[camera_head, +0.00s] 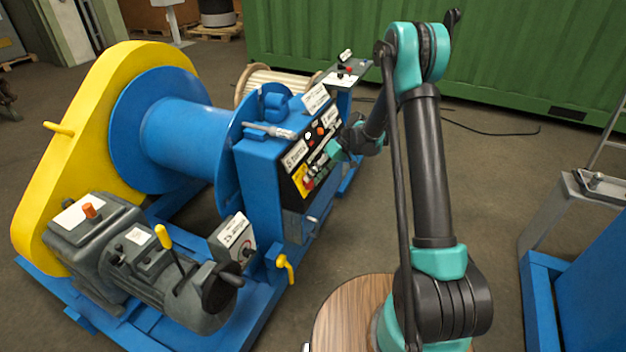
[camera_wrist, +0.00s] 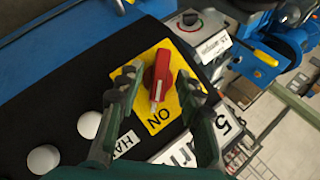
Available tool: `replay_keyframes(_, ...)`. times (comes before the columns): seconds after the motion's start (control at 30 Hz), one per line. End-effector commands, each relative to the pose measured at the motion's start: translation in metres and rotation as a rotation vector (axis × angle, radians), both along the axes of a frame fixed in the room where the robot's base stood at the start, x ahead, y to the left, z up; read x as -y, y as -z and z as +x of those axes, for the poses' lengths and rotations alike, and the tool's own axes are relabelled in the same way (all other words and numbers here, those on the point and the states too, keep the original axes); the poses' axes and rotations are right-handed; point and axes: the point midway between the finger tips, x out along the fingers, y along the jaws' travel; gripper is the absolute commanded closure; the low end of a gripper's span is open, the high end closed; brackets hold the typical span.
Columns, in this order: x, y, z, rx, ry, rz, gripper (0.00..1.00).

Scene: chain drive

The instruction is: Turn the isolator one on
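The isolator is a red rotary handle (camera_wrist: 158,78) on a yellow plate (camera_wrist: 160,121) marked "ON", set in a black panel. In the wrist view it lies between the two fingers of my gripper (camera_wrist: 160,90), which are spread apart on either side of it. I cannot tell whether either finger touches it. The handle's pale tip points toward the "ON" lettering. In the head view the yellow plate (camera_head: 304,184) shows on the panel of the blue drive box, and my gripper (camera_head: 334,152) is close to that panel, with its fingertips too small to make out.
White round buttons (camera_wrist: 44,158) sit beside the isolator on the panel. The blue winch drum (camera_head: 180,138) and yellow guard (camera_head: 95,125) stand left of the panel.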

Motion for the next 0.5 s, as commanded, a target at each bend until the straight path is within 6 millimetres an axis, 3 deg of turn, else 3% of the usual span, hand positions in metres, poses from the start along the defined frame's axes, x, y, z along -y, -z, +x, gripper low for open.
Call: replay_keyframes(0.5, 0.058, -0.07, 0.026, -0.001, 0.002, 0.0, 0.64)
